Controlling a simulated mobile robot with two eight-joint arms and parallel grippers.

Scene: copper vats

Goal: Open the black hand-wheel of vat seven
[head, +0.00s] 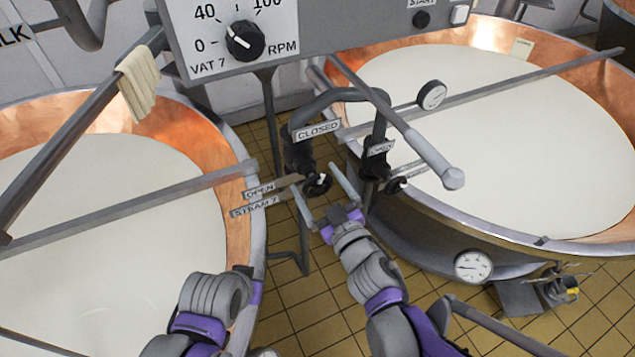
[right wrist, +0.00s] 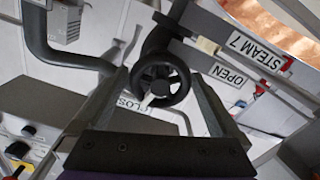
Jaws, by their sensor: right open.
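The black hand-wheel (head: 317,184) sits on a valve below a grey pipe, between the two vats, beside the "STEAM 7" plate (head: 254,207). An "OPEN" plate (head: 259,190) is left of it and a "CLOSED" plate (head: 317,131) above it. My right gripper (head: 313,177) is open, its fingers pointing at the wheel from below. In the right wrist view the wheel (right wrist: 160,86) with its pale pointer lies between the fingertips (right wrist: 158,78); I cannot tell whether they touch it.
A second black hand-wheel (head: 396,185) is close on the right. Milk-filled copper vats stand on the left (head: 238,205) and right (head: 600,90). The vat 7 panel (head: 330,45) hangs above. A grey bar (head: 420,147) crosses above the right gripper. Tiled floor (head: 310,315) lies below.

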